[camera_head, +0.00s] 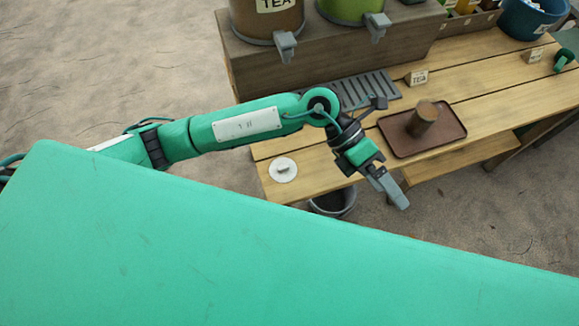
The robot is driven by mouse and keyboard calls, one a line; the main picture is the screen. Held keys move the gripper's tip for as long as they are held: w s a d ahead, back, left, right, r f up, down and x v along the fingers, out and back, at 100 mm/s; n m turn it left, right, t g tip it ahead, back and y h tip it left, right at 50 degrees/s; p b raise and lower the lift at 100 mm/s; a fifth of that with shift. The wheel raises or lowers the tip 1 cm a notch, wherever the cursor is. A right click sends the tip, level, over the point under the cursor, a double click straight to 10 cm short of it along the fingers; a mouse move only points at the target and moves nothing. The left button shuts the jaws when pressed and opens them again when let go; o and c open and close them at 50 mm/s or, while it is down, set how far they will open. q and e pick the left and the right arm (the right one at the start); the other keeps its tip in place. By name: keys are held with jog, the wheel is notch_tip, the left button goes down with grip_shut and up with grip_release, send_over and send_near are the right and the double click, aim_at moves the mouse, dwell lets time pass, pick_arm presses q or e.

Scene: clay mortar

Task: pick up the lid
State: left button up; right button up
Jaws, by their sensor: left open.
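The lid (283,170) is a small white disc with a little raised knob. It lies flat near the left front corner of the wooden table (272,187). My left gripper (396,196) is open and empty, to the right of the lid and well apart from it. Its grey fingers point down and to the right, past the table's front edge. The fingers overlap in this view, so the gap between them is hard to see. My right gripper is not in view.
A brown tray (455,130) holding a brown cup (422,119) lies right of my left wrist. A dark bin (333,202) stands below the table. The table around the lid is clear.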

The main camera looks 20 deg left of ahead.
pick_arm(q)
jog(key=w+a+f+m+t+y, duration=0.1)
jog(key=w+a+f+t+y, duration=0.1)
jog(key=w+a+f+y, duration=0.35)
jog(key=t+y, duration=0.2)
jog(key=y, duration=0.6)
send_near(284, 165)
jog(key=p+x, duration=0.1)
jog(key=x, duration=0.2)
jog(key=shift+s+r+p, duration=0.1)
jog(key=shift+s+p, duration=0.15)
jog(key=shift+p, duration=0.1)
jog(key=shift+s+a+f, duration=0.1)
jog(key=shift+f, duration=0.45)
jog(key=shift+a+f+p, duration=0.1)
jog(key=shift+f+p, duration=0.2)
jog(key=shift+p, duration=0.05)
jog(key=p+x, duration=0.1)
jog(key=x, duration=0.2)
jog(key=shift+a+f, duration=0.1)
jog(key=shift+f, duration=0.2)
jog(key=shift+a+f+t, duration=0.1)
jog(key=shift+f+t, duration=0.2)
jog(key=shift+f, duration=0.15)
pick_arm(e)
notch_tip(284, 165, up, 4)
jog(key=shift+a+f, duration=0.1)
pick_arm(q)
jog(key=shift+c, duration=0.3)
